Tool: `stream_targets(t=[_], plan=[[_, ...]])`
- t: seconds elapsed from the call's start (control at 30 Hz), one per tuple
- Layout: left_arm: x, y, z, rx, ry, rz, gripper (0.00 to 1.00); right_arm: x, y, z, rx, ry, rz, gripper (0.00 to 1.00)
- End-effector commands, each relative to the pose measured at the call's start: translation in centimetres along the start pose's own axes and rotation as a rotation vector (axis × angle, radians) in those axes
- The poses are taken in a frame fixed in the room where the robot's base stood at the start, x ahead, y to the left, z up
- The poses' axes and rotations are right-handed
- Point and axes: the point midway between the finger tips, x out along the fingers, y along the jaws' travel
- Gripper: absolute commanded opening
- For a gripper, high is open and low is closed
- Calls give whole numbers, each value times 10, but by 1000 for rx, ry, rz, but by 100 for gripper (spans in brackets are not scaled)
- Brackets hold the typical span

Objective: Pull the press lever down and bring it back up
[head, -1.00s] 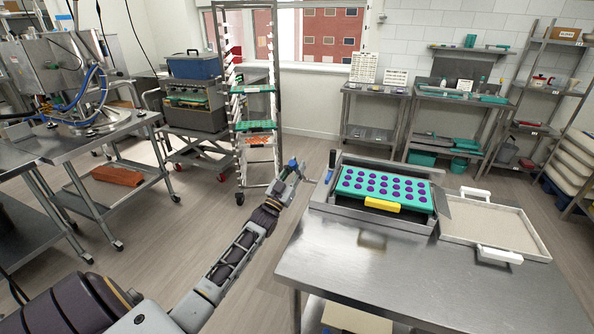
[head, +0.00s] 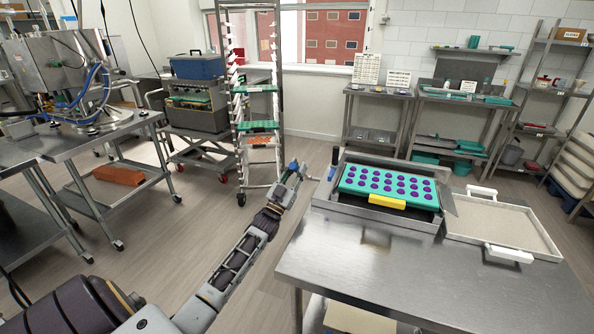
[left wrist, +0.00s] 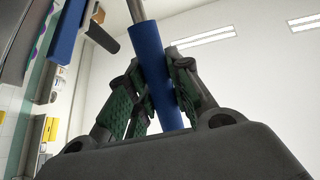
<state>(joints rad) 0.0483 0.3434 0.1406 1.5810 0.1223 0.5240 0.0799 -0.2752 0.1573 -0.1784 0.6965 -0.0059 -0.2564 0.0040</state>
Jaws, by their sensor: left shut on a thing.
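The press (head: 372,222) is a low steel frame on the metal table. It holds a teal mould (head: 388,185) with rows of purple gummies and a yellow front tab (head: 387,202). My left gripper (head: 294,176) is to the left of the press, just off the table's edge. It is shut on the blue lever grip (head: 292,166). In the left wrist view the blue grip (left wrist: 157,72) runs between my fingers (left wrist: 158,98), with a metal rod at its upper end. My right gripper is out of view.
A beige tray with white handles (head: 505,229) lies right of the press. The table (head: 350,270) is clear in front. A tall rack (head: 258,110) stands behind my left gripper, beyond open floor. A depositor machine (head: 65,80) is at the left.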

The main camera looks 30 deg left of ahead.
Motion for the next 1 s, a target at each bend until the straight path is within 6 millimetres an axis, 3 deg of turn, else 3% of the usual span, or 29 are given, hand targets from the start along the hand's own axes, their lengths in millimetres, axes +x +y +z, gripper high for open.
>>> stream_targets(t=[0.07,0.1,0.23,0.67,1.0], plan=[[0,0,0,0,-2,0,0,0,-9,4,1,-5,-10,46],[0,0,0,0,-2,0,26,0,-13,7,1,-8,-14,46],[0,0,0,0,-1,0,42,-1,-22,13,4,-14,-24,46],[-2,0,0,0,-1,0,43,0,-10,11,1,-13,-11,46],[-22,0,1,0,-2,0,43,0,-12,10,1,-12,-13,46]])
